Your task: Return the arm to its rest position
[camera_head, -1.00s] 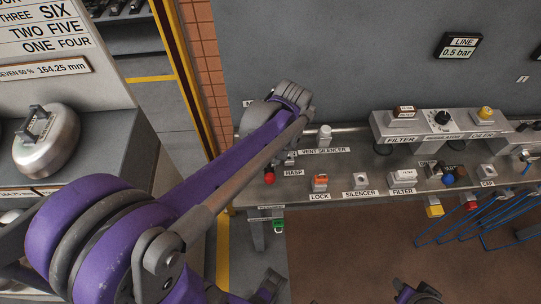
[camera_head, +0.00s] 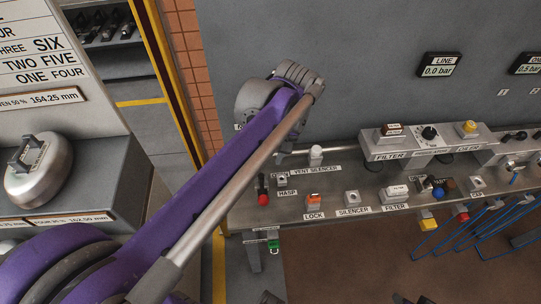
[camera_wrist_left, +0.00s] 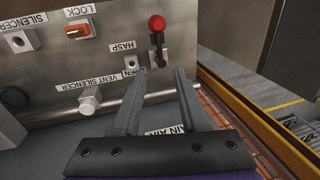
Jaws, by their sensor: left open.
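My purple left arm (camera_head: 215,165) reaches up from the lower left across the head view. Its grey end joint (camera_head: 285,92) is in front of the wall, above the bench's left end. The fingers are hidden in the head view. In the left wrist view my left gripper (camera_wrist_left: 160,73) is open, its two grey fingers apart with nothing between them. A red-knobbed handle (camera_wrist_left: 157,24) lies beyond the fingertips, apart from them as far as I can tell. The handle also shows in the head view (camera_head: 263,198). My right gripper cannot be made out.
The bench holds an orange-knobbed lock (camera_head: 314,201), a vent silencer (camera_head: 316,155) and a filter block (camera_head: 388,150). A round metal weight (camera_head: 38,170) sits on the left cabinet. The LINE display (camera_head: 439,66) reads 0.0 bar.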

